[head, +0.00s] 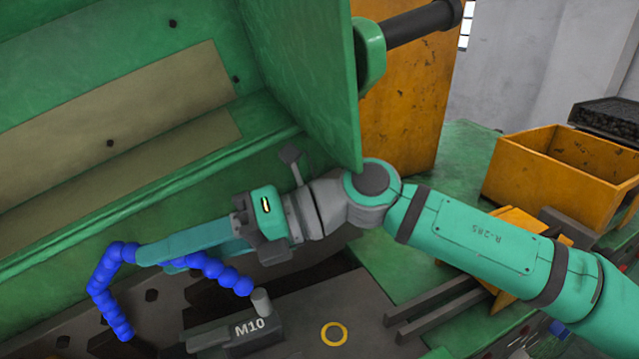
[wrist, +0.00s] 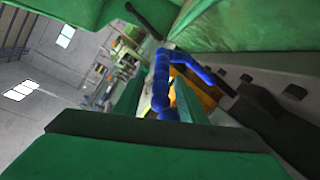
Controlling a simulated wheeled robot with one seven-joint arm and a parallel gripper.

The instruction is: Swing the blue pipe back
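The blue pipe (head: 103,277) is a bent hose of blue beads in the head view. One end is near the grey block marked M10 (head: 250,328); the other hangs down at the left. My gripper (head: 156,259) reaches left across the pipe's middle, and its fingers hide part of it. In the wrist view the blue pipe (wrist: 161,75) runs between the two green fingers of my gripper (wrist: 158,88). The fingers stand apart, with gaps beside the pipe. Whether either finger touches it is unclear.
A green machine panel (head: 300,70) stands close above my wrist. A dark slotted bed (head: 60,335) lies below the pipe. An orange box (head: 560,180) is on the right, and two grey bars (head: 435,310) stick out near my forearm.

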